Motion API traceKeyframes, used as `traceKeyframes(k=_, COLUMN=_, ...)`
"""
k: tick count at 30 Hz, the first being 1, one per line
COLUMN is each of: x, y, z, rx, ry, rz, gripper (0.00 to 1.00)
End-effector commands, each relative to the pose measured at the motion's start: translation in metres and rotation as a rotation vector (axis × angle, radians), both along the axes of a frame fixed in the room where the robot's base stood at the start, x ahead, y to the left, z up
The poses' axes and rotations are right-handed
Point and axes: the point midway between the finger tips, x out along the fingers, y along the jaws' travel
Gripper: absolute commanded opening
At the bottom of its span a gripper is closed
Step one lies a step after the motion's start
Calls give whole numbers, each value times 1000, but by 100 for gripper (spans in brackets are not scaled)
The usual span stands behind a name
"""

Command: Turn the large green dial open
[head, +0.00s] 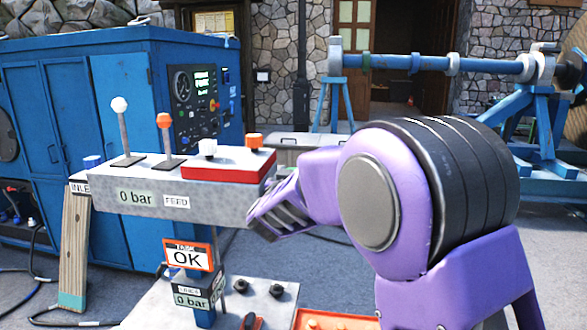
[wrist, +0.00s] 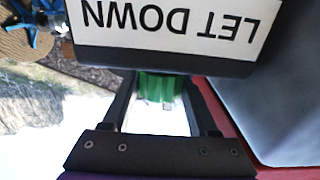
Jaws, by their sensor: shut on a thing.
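The large green dial (wrist: 158,86) shows in the wrist view, just below a black block with an upside-down LET DOWN label (wrist: 165,18). My gripper (wrist: 160,95) has one finger on each side of the dial and is shut on it. In the head view my gripper (head: 262,222) is at the right end of the grey console (head: 135,195). The dial is hidden there behind my gripper and the console. How far the dial is turned cannot be told.
The console bears a white-knobbed lever (head: 120,105), an orange-knobbed lever (head: 164,121) and a red box (head: 228,168). A TASK OK sign (head: 187,256) hangs below. A blue cabinet (head: 105,90) stands behind, and a blue reel stand (head: 540,120) at right.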

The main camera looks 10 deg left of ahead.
Motion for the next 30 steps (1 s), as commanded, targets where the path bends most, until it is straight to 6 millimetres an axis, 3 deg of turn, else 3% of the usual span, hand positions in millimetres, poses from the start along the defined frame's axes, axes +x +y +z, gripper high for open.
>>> traceKeyframes(k=11, x=1, y=-1, z=2, rx=1, ry=-4, rz=-7, gripper=4)
traceKeyframes(k=12, x=1, y=-1, z=2, rx=1, ry=-4, rz=-7, gripper=61)
traceKeyframes(k=17, x=0, y=-1, z=1, rx=1, ry=-3, rz=-6, gripper=90)
traceKeyframes(k=26, x=-1, y=0, z=1, rx=1, ry=-2, rz=-5, gripper=90)
traceKeyframes(k=30, x=-12, y=1, z=1, rx=2, ry=-1, rz=-3, gripper=90)
